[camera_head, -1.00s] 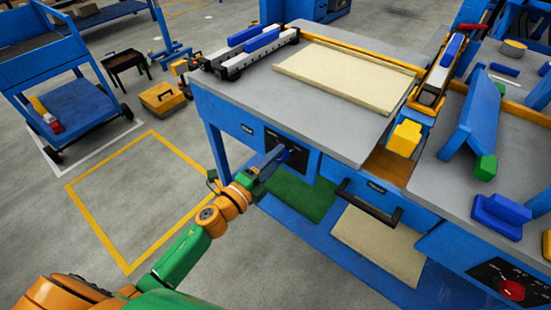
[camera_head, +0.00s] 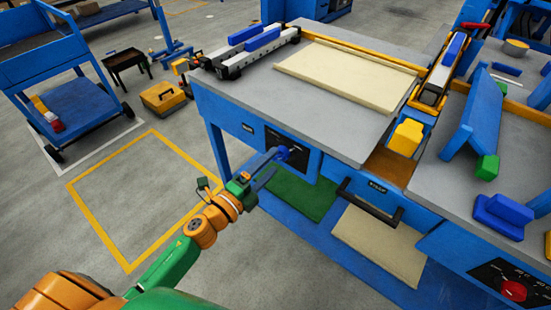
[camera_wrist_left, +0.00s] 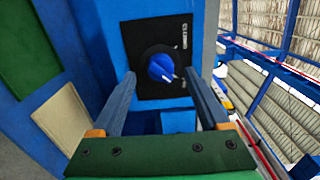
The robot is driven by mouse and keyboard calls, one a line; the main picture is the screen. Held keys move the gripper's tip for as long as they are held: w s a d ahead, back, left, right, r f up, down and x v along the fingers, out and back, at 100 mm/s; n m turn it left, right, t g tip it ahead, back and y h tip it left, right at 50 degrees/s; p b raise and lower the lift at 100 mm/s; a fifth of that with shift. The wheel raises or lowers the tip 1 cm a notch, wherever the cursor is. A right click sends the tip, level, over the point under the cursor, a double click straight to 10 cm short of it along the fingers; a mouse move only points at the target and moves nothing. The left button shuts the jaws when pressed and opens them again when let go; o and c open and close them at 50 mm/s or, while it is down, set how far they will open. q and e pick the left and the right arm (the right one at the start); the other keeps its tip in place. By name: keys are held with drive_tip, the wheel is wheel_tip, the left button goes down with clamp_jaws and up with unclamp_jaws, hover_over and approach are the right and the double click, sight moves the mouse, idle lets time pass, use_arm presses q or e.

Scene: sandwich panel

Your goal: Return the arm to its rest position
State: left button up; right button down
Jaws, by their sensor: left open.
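My left arm comes in from the lower left in the head view. Its gripper (camera_head: 268,167) is in front of the workbench (camera_head: 335,115), near a black panel with a blue knob (camera_head: 283,152). In the left wrist view, the two blue fingers of the gripper (camera_wrist_left: 163,105) stand wide apart with nothing between them. The blue knob (camera_wrist_left: 160,67), with a white mark, sits on its black plate beyond the fingertips, apart from them. My right gripper is not in view.
A cream panel (camera_head: 345,75) lies on the workbench top. A black drawer handle (camera_head: 368,203) sticks out right of the gripper. A blue cart (camera_head: 75,100) and a yellow toolbox (camera_head: 163,98) stand at the left. The yellow-outlined floor area (camera_head: 135,200) is clear.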

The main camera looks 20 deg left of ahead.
use_arm(q)
drive_tip(key=v, duration=0.4)
drive_tip(key=s+a+f+n+g+y+p, duration=0.35)
drive_tip(key=s+f+n, duration=0.2)
drive_tip(key=f, duration=0.35)
drive_tip(key=s+a+f+n+g+y+p, duration=0.2)
drive_tip(key=s+f+n+g+p, duration=0.2)
drive_tip(key=f+n, duration=0.45)
drive_tip(key=s+d+f+n+g+p, duration=0.1)
drive_tip(key=s+f+n+g, duration=0.2)
drive_tip(key=s, duration=0.8)
drive_tip(key=s+d+f+n+g+p, duration=0.2)
drive_tip(key=s+f+g, duration=0.3)
drive_tip(key=s, duration=0.7)
wheel_tip(320, 180, down, 2)
drive_tip(key=shift+f+n+y, duration=0.2)
drive_tip(key=shift+n+y, duration=0.15)
drive_tip(key=shift+n, duration=0.05)
